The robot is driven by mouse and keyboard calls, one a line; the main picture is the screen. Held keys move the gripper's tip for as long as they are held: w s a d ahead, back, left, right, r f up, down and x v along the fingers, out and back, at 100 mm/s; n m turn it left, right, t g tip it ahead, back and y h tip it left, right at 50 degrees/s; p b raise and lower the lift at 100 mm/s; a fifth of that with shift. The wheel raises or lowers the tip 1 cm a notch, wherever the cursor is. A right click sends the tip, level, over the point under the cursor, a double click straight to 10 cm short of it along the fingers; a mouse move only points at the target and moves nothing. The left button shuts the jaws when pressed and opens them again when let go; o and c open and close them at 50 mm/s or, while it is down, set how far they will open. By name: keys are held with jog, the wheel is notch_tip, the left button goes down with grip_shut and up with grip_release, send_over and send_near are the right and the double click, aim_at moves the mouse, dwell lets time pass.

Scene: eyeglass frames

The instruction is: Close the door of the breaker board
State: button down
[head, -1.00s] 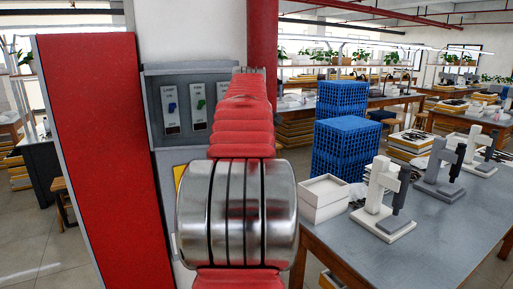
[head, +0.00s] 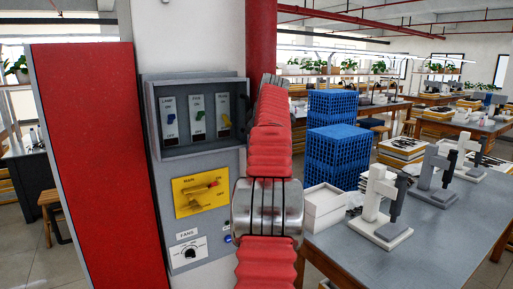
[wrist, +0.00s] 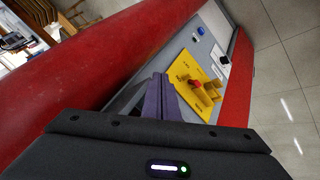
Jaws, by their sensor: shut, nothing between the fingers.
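The breaker board (head: 212,240) is a grey panel on a white pillar, with a recessed row of switches. Its red door (head: 88,170) stands open on the left in the head view, swung out toward me. In the wrist view the panel is tilted, and a red strip at the right (wrist: 238,75) looks like the door. My gripper (wrist: 158,82) shows purple fingers, shut and empty, in front of the panel near the yellow main-switch plate (wrist: 192,68). In the head view my arm hides the fingers. I cannot tell whether they touch anything.
A red pipe (head: 262,40) runs up the pillar just right of the board. A workbench (head: 440,215) at the right holds a white box (head: 323,207) and microscope-like stands (head: 378,205). Blue crates (head: 336,155) stand behind.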

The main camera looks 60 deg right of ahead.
jog(key=shift+w+d, duration=0.3)
jog(key=shift+d, duration=0.1)
jog(key=shift+s, duration=0.15)
jog(key=s+a+r, duration=0.1)
jog(key=s+r, duration=0.6)
jog(key=s, duration=0.2)
jog(key=shift+a+r, duration=0.2)
jog(key=shift+r, duration=0.2)
dwell(0.8)
jog(key=shift+s, duration=0.1)
dwell(0.8)
